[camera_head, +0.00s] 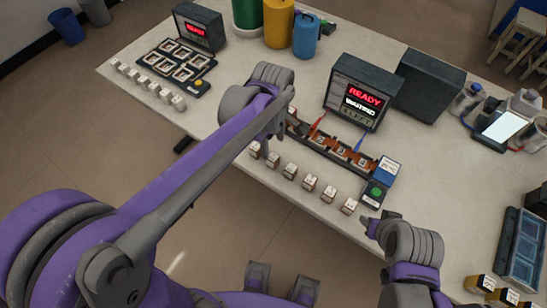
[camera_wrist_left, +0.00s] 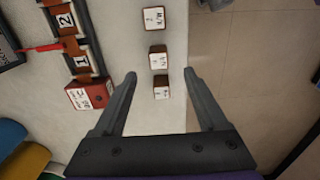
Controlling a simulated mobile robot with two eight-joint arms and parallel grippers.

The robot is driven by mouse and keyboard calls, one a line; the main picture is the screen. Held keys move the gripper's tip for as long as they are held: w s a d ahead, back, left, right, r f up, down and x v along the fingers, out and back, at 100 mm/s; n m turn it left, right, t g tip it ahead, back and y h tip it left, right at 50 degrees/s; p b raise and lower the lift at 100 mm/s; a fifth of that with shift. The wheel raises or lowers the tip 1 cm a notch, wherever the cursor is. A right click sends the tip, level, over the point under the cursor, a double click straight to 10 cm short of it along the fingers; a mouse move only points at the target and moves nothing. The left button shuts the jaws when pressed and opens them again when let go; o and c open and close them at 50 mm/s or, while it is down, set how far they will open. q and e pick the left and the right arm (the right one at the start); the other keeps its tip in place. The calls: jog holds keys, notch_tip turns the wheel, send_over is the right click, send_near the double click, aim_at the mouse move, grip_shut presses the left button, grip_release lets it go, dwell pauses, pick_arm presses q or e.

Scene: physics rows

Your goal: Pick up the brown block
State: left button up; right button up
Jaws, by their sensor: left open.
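A row of small brown blocks with white, marked tops stands along the table's near edge in the head view, one of them a brown block (camera_head: 272,160) close to my left gripper (camera_head: 263,146). In the left wrist view the nearest brown block (camera_wrist_left: 161,88) lies between the two fingers of my left gripper (camera_wrist_left: 159,75), which are spread wide with gaps on both sides. Two more blocks, a middle one (camera_wrist_left: 158,57) and a far one (camera_wrist_left: 153,20), stand beyond. My right gripper (camera_head: 372,222) is near the row's right end; its jaw opening is unclear.
A numbered slot tray (camera_head: 338,150) lies behind the blocks, with a red end piece (camera_wrist_left: 90,94) in the wrist view. A display box (camera_head: 358,92) reading READY stands behind it. Another tray (camera_head: 176,62) and block row are at the left. The table edge is close to the blocks.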

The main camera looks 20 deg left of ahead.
aim_at(273, 157)
pick_arm(q)
notch_tip(273, 157, down, 8)
jog(key=shift+w+f, duration=0.15)
jog(key=shift+f, duration=0.05)
grip_shut()
dwell(0.5)
